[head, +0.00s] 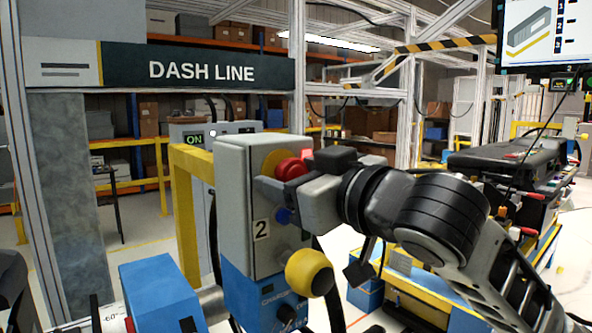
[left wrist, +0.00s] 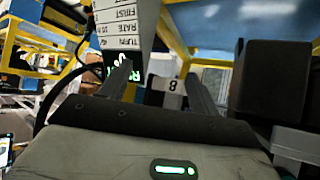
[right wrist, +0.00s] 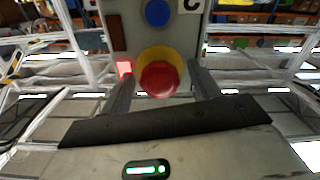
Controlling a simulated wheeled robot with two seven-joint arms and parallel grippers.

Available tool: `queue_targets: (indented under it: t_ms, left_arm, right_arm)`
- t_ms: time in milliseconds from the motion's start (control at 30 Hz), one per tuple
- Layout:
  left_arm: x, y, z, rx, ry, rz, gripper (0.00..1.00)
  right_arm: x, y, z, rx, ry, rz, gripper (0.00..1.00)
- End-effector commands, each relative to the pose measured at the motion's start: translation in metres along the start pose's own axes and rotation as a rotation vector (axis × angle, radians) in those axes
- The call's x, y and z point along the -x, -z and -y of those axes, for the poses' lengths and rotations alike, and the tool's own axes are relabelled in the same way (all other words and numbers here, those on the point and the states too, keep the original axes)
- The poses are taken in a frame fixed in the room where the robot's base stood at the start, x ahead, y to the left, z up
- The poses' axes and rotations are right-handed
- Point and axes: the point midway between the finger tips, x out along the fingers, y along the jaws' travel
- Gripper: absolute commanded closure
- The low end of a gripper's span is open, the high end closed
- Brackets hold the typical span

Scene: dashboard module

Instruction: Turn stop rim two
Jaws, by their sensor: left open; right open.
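The red stop button (head: 291,169) with its yellow backing ring stands on the upper side face of a grey control box (head: 232,205) marked 2. My right gripper (head: 266,192) is at this face, close to the button. In the right wrist view the red button (right wrist: 159,79) sits between the two open fingers (right wrist: 160,88), with a visible gap on each side; I cannot tell whether the fingertips reach its rim. My left gripper (left wrist: 160,85) is open.
A blue button (head: 283,215) sits below the red one. A yellow knob (head: 308,272) stands out in front of the box's blue base (head: 250,292). A yellow post (head: 186,205) is behind it, and a blue box (head: 160,290) is at lower left.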

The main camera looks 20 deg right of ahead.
Motion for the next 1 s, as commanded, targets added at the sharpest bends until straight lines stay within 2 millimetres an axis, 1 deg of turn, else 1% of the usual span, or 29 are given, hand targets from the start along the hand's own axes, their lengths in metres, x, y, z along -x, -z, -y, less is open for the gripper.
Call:
queue_targets:
  t_ms: [167, 267, 300, 333, 667, 833, 1000]
  left_arm:
    - [-0.0001, 0.0001, 0.0002, 0.0, 0.0, -0.001, 0.38]
    - [-0.0001, 0.0002, 0.0002, 0.0, 0.0, -0.001, 0.38]
    - [-0.0001, 0.0002, 0.0002, 0.0, 0.0, -0.001, 0.38]
    - [-0.0001, 0.0002, 0.0002, 0.0, 0.0, -0.001, 0.38]
    - [-0.0001, 0.0003, 0.0002, 0.0, 0.0, -0.001, 0.38]
    - [-0.0001, 0.0004, 0.0002, 0.001, 0.0, -0.001, 0.38]
    - [0.0, 0.0004, 0.0001, 0.001, 0.0, -0.001, 0.38]
  right_arm:
    - [0.0, 0.0002, -0.0001, 0.0, 0.0, 0.0, 0.38]
    - [0.0001, 0.0003, -0.0001, 0.0, 0.0, 0.0, 0.63]
    - [0.0001, 0.0003, -0.0002, 0.0, 0.0, 0.0, 0.74]
    - [0.0002, 0.0003, -0.0002, 0.0, 0.0, 0.0, 0.82]
    - [0.0003, 0.0006, -0.0002, -0.033, 0.0, -0.001, 0.83]
    - [0.0002, 0.0002, -0.0001, -0.116, 0.0, 0.0, 0.83]
    - [0.0001, 0.0002, 0.0002, -0.241, 0.001, 0.0, 0.83]
